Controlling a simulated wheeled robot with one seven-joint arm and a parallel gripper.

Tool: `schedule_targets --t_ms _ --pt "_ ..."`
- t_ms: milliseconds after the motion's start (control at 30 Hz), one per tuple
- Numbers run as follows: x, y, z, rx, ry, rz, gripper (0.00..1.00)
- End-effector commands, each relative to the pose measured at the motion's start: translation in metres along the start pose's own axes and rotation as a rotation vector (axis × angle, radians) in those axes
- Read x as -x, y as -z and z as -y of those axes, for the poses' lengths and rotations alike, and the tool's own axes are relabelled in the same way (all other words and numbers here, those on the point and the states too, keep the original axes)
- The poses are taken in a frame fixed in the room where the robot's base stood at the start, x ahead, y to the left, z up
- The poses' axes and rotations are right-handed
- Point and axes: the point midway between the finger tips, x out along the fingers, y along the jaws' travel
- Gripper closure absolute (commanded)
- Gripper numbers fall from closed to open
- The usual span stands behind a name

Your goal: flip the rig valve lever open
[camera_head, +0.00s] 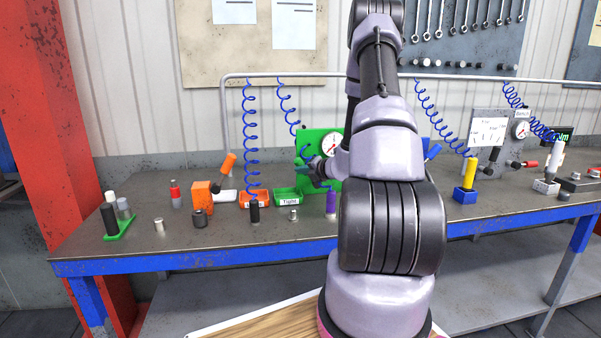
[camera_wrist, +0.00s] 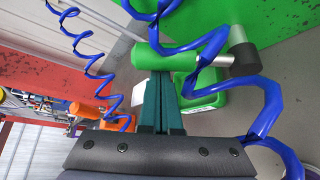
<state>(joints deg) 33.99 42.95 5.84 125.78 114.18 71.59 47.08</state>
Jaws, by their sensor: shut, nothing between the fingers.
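The green rig panel (camera_head: 306,146) with a round dial gauge (camera_head: 331,144) stands on the bench, partly hidden behind my arm. In the wrist view the panel (camera_wrist: 275,18) fills the upper right. A lever with a green grip (camera_wrist: 165,57) sticks out to the left from a dark, grey-collared hub (camera_wrist: 241,54) beside it. My gripper (camera_wrist: 160,78) has its teal fingers together and empty, with the tips right at the green grip; I cannot tell whether they touch. In the head view my gripper (camera_head: 318,172) is in front of the panel, and the lever is not clear there.
Blue coiled hoses (camera_wrist: 215,45) hang close around my gripper. A green tray (camera_head: 288,198) and an orange tray (camera_head: 253,198) lie on the bench, with a purple-topped tool (camera_head: 331,203) nearby. An orange-handled fixture (camera_head: 227,164) stands left. A grey gauge panel (camera_head: 490,130) stands right.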

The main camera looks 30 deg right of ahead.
Motion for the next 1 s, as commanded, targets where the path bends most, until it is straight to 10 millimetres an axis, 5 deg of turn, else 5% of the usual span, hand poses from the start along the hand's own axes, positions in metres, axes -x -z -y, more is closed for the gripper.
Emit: schedule_targets --t_ms 1000 --pt "0.036 -0.054 0.013 -0.560 -0.382 0.005 1.00"
